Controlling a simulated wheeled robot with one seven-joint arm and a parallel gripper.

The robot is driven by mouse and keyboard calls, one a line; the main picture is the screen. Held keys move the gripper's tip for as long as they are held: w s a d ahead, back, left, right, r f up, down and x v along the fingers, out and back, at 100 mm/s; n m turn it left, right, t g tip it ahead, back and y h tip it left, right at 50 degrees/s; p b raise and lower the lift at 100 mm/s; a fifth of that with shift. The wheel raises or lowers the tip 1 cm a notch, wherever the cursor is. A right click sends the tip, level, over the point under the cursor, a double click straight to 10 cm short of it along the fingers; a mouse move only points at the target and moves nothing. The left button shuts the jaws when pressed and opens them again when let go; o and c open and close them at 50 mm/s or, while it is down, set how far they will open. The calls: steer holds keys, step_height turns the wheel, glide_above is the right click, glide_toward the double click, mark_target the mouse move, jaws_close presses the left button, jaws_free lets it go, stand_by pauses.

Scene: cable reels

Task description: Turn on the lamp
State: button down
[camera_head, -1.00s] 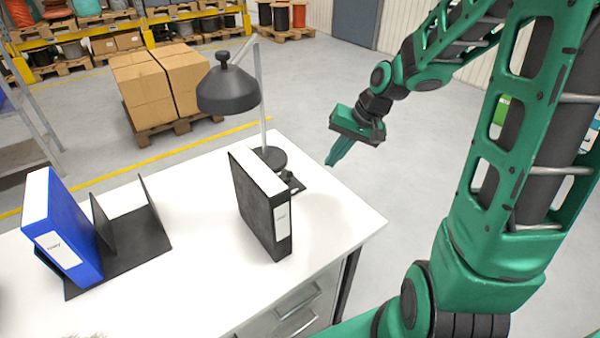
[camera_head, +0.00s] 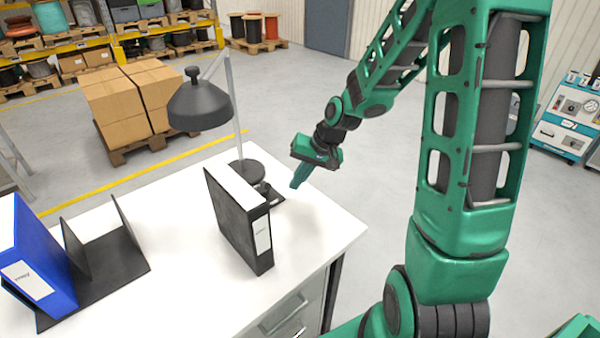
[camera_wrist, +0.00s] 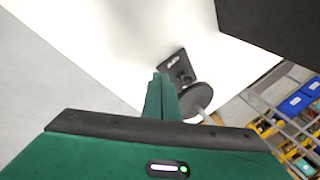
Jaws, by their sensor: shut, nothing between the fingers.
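The lamp has a dark grey shade (camera_head: 200,104) on a light pole, with a round dark base (camera_head: 247,172) on the white desk. A small black switch box (camera_head: 270,193) sits at the base's front right, partly hidden by the black binder in the head view. It also shows in the wrist view as a dark plate (camera_wrist: 176,66) beside the lamp base (camera_wrist: 195,99). My gripper (camera_head: 296,184) is shut and empty, pointing down just right of the switch box. In the wrist view its fingers (camera_wrist: 161,92) reach close to the switch box; I cannot tell whether they touch.
A black binder (camera_head: 235,222) stands upright in front of the lamp base. A blue binder (camera_head: 30,262) stands in a black holder (camera_head: 115,262) at the left. The desk's right front corner (camera_head: 335,235) is clear. Boxes on a pallet (camera_head: 135,100) stand behind.

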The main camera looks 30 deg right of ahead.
mark_target(268, 186)
steer(key=x, duration=0.3)
steer(key=shift+s+a, duration=0.1)
steer(key=shift+w+a, duration=0.8)
steer(key=shift+w+a+r, duration=0.15)
steer(key=shift+w+a, duration=0.5)
steer(key=shift+a, duration=0.05)
steer(key=shift+d+r, duration=0.1)
steer(key=shift+d, duration=0.05)
